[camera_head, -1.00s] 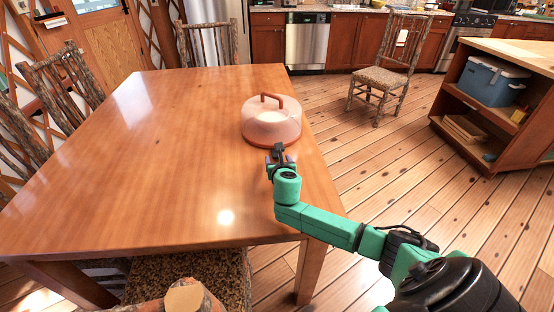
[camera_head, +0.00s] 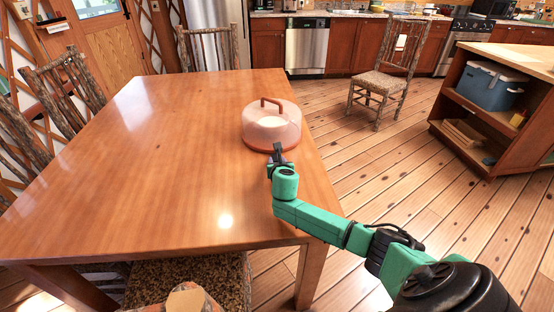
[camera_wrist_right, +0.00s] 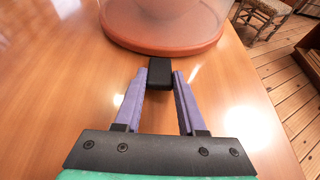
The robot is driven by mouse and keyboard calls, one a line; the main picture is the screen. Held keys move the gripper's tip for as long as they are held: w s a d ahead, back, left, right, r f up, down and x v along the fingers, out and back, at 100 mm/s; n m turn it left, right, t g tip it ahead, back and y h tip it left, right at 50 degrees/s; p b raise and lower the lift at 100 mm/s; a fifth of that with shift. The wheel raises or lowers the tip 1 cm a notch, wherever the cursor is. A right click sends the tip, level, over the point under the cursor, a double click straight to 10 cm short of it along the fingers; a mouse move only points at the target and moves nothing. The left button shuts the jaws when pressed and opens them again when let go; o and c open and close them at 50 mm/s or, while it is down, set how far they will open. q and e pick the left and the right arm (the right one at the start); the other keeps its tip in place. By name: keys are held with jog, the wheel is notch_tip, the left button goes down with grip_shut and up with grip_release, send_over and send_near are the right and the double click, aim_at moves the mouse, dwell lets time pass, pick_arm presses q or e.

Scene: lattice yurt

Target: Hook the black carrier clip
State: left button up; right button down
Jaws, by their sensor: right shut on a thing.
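A cake carrier (camera_head: 271,128) with a clear pinkish dome, a terracotta base and a terracotta handle stands near the table's right edge. Its black clip (camera_wrist_right: 160,72) is a small dark block at the near side of the base rim in the right wrist view. My right gripper (camera_wrist_right: 163,80) has its purple fingers shut on the clip, at the near side of the carrier. In the head view the right gripper (camera_head: 279,161) is small, and I cannot tell there whether the clip is hooked on the rim. My left gripper is not in view.
The wooden table (camera_head: 160,160) is otherwise bare, with wide free room left of the carrier. Chairs stand around it, one (camera_head: 190,275) at the near edge. A shelf unit (camera_head: 475,125) with a blue cooler (camera_head: 490,84) stands to the right across open floor.

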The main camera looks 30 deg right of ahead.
aim_at(276, 155)
jog(key=r+g+p, duration=0.1)
jog(key=p, duration=0.5)
jog(key=r+g+y+p, duration=0.1)
jog(key=r+g+p, duration=0.1)
jog(key=p, duration=0.4)
jog(key=shift+w+d+r+y, duration=0.1)
jog(key=shift+w+d+y, duration=0.05)
jog(key=shift+w+y, duration=0.2)
jog(key=shift+w+d+g+p, duration=0.1)
jog(key=shift+w+g+p, duration=0.05)
jog(key=shift+g+p, duration=0.2)
jog(key=shift+w+g+y, duration=0.1)
jog(key=shift+g+y, duration=0.15)
jog(key=shift+g, duration=0.1)
jog(key=shift+w+g, duration=0.1)
jog(key=shift+g, duration=0.2)
jog(key=shift+w+d+g+y+b, duration=0.1)
jog(key=shift+d+g+y+b, duration=0.05)
jog(key=shift+g+y+b, duration=0.25)
jog(key=shift+c, duration=2.4)
grip_release()
